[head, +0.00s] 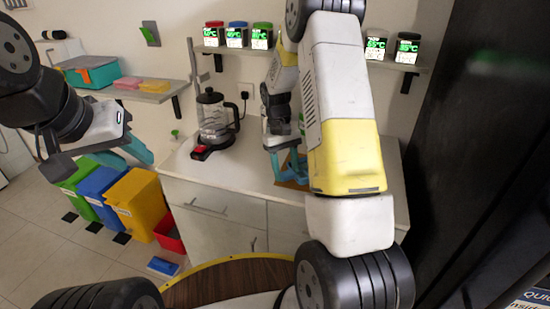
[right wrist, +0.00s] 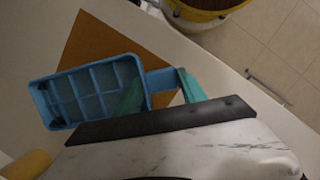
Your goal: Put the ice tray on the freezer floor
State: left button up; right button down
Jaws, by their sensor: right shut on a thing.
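The ice tray (right wrist: 97,92) is blue with several square compartments and shows in the right wrist view. My right gripper (right wrist: 163,93) has teal fingers either side of the tray's short handle and is shut on it. The tray is over an orange-brown board on the counter; I cannot tell if it touches it. In the head view my right gripper (head: 288,160) is at the counter, with the tray mostly hidden. My left gripper (head: 124,152) is at the left, empty, its teal fingers apart. No freezer floor shows.
A tall dark panel (head: 465,140) stands at the right; I cannot tell if it is the freezer. Spice dispensers (head: 237,36) line the shelf. Coloured bins (head: 137,200) stand at the left.

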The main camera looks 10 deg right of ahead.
jog(key=c, duration=0.7)
grip_release()
jog(key=shift+f, duration=0.1)
jog(key=shift+o, duration=0.2)
